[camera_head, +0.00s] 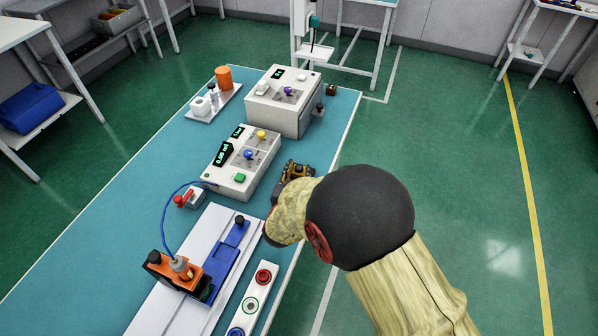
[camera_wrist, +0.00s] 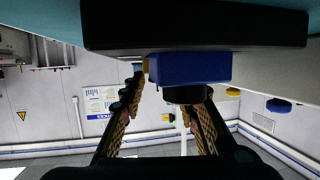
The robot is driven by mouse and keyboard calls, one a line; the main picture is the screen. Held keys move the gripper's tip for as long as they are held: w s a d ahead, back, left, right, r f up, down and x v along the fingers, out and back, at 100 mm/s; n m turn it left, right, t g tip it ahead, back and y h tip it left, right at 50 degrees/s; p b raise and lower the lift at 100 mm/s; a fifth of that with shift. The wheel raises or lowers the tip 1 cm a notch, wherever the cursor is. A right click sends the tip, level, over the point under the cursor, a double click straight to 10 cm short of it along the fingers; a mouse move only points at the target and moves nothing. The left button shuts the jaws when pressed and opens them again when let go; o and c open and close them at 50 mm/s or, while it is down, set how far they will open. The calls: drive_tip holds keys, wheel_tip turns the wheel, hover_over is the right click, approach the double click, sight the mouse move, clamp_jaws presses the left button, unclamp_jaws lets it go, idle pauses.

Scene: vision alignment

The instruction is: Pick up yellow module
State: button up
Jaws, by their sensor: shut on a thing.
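My gripper (camera_head: 294,172) is beside the right edge of the blue table, just right of the middle control box (camera_head: 232,184). In the wrist view its two dark fingers with yellow-orange pads (camera_wrist: 165,95) stand apart. A blue block (camera_wrist: 190,67) with a black cylinder (camera_wrist: 187,95) shows between and beyond the fingertips, below a wide dark slab (camera_wrist: 195,30). A small yellow patch (camera_wrist: 145,66) is at the block's left end. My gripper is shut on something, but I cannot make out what. I cannot clearly identify a yellow module in either view; my arm hides part of the table edge.
A rear control box (camera_head: 285,110), an orange cylinder (camera_head: 223,77) on a pale tray, a white rail fixture (camera_head: 165,318) with blue and orange parts, and a strip with red, green and blue buttons (camera_head: 250,303) stand on the table. Open green floor (camera_head: 440,150) lies right.

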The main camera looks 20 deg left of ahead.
drive_tip(key=c, duration=0.5)
drive_tip(key=shift+r, duration=0.1)
drive_tip(key=shift+c, duration=0.3)
